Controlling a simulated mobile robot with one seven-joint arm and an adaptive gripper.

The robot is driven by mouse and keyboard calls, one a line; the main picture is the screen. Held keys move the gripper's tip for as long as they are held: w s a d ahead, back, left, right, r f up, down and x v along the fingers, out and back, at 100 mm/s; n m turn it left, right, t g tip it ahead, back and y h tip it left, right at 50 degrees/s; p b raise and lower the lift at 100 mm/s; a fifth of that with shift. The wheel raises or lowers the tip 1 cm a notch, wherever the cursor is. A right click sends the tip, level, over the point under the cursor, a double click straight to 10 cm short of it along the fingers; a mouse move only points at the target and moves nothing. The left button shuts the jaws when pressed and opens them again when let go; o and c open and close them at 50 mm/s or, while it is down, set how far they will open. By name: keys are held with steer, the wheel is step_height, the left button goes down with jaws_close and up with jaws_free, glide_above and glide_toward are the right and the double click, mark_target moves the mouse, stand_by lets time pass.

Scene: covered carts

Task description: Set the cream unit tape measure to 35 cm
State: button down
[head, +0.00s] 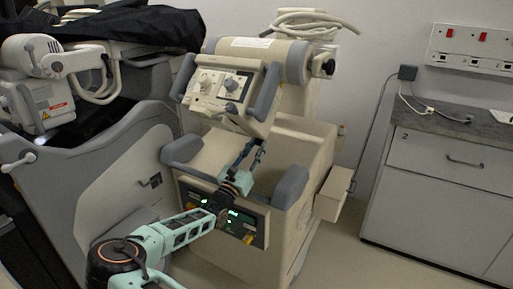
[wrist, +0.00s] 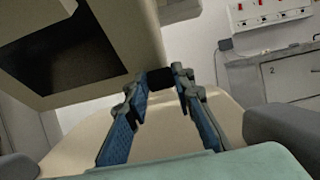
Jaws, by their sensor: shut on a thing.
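The cream unit (head: 300,155) stands in the middle of the head view, its tilted head with knobs and a panel (head: 222,85) on top. My gripper (head: 259,146) is just below the lower right edge of that head. In the wrist view, the two blue fingers of my gripper (wrist: 160,78) come together on a small dark piece (wrist: 159,77) close by the cream housing (wrist: 145,35). I cannot tell whether this piece is the tape measure's end. No tape scale or number is readable.
Grey handles (head: 290,187) stick up at the unit's front. A lit green display panel (head: 236,217) lies behind my arm. A grey machine with a black cover (head: 135,24) stands at left. A drawer cabinet (head: 440,185) is at right, with bare floor between.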

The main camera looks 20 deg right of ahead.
steer(key=s+a+f, duration=0.4)
steer(key=a+f, duration=0.1)
steer(key=f, duration=0.2)
steer(key=shift+s+a+f, duration=0.15)
steer(key=shift+a+f, duration=0.05)
steer(key=shift+f, duration=0.05)
steer(key=c, duration=1.6)
jaws_free()
steer(key=v, duration=1.2)
